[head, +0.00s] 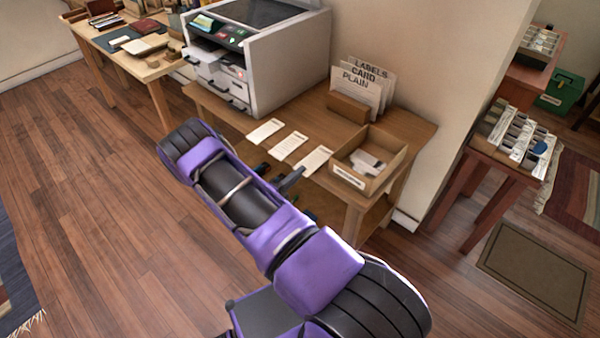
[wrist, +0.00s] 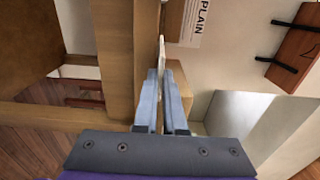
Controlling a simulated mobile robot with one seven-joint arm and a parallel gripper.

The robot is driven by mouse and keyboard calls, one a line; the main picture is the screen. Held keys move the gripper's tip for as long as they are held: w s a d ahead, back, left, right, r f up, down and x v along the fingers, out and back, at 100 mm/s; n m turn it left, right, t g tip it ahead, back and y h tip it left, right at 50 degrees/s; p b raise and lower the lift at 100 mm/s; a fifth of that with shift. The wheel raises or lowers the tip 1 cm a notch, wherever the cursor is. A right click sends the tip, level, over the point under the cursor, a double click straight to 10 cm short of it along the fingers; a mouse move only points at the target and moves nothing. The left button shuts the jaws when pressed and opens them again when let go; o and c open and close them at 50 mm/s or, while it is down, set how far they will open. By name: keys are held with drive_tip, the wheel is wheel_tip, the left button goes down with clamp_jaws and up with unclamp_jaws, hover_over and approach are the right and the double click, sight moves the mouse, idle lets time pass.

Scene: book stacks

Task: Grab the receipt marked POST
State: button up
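Three white paper slips lie in a row on the wooden table: a left slip (head: 265,131), a middle slip (head: 288,146) and a right slip (head: 316,160). Their print is too small to read, so I cannot tell which is marked POST. My gripper (wrist: 162,72) points at the table's front edge in the wrist view. Its two fingers are close together with a narrow gap. A thin white slip (wrist: 162,50), seen edge-on, is at the fingertips; I cannot tell whether they grip it. In the head view my purple arm hides most of the gripper.
An open box (head: 347,176) with papers stands right of the slips. A holder (head: 347,108) with LABELS, CARD and PLAIN sheets is behind, and a large printer (head: 262,60) is at the back left. A side table (head: 497,166) stands at right.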

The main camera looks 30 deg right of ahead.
clamp_jaws()
wheel_tip(320, 180, up, 2)
drive_tip(key=shift+r+p, duration=0.25)
drive_tip(key=shift+p, duration=0.55)
drive_tip(key=s+a+r+p, duration=0.1)
drive_tip(key=s+a+r, duration=0.1)
drive_tip(key=a, duration=0.4)
drive_tip(key=s+a+r+p, duration=0.2)
drive_tip(key=a+r, duration=0.1)
drive_tip(key=a, duration=0.4)
drive_tip(key=shift+s, duration=0.4)
